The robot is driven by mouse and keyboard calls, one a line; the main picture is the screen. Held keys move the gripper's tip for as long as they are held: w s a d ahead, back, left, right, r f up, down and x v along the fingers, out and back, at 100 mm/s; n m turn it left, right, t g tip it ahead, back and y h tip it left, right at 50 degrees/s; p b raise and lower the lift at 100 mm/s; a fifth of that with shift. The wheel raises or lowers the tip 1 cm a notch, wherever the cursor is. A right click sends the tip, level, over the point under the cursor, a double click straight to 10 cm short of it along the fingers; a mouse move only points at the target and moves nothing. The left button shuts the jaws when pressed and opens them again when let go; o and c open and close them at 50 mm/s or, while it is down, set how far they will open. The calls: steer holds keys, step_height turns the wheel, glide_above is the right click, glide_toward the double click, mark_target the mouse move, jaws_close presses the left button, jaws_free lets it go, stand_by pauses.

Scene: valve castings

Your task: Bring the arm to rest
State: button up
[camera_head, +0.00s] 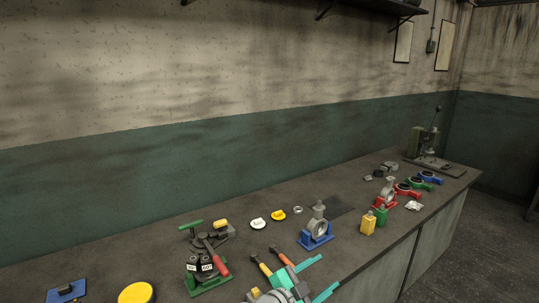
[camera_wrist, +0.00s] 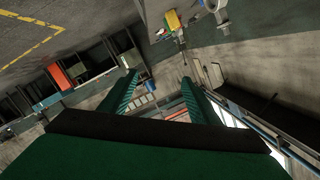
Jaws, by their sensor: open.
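My gripper (camera_head: 325,273) shows at the bottom of the head view, in front of or above the near edge of the workbench (camera_head: 375,237). Its two teal fingers are spread apart and point to the right. In the wrist view my gripper (camera_wrist: 159,82) shows two dark green fingers, open, with no object held between them. That view looks out into the room, tilted, not down at the bench top. Most of my arm is out of the head view, so its full pose is hidden.
Near my gripper are orange-handled tools (camera_head: 262,264), a blue stand with a grey casting (camera_head: 317,232) and a green fixture with a red handle (camera_head: 208,272). Yellow (camera_head: 368,223) and green bottles stand farther right. A press (camera_head: 430,150) stands at the far end.

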steer(key=s+a+f+n+t+y, duration=0.3)
steer(key=s+f+n+y, duration=0.2)
steer(key=s+f+n, duration=0.45)
steer(key=s+a+f+n+t+y, duration=0.2)
steer(key=s+f+n+y, duration=0.2)
steer(key=s+f+n, duration=0.55)
steer(key=s+a+m+y, duration=0.1)
steer(key=s+a, duration=0.3)
steer(key=s, duration=0.9)
steer(key=s+a+m+y, duration=0.1)
steer(key=s+a, duration=0.4)
steer(key=s, duration=0.9)
steer(key=shift+s+m+y, duration=0.25)
steer(key=shift+m+y, duration=0.05)
steer(key=shift+y, duration=0.2)
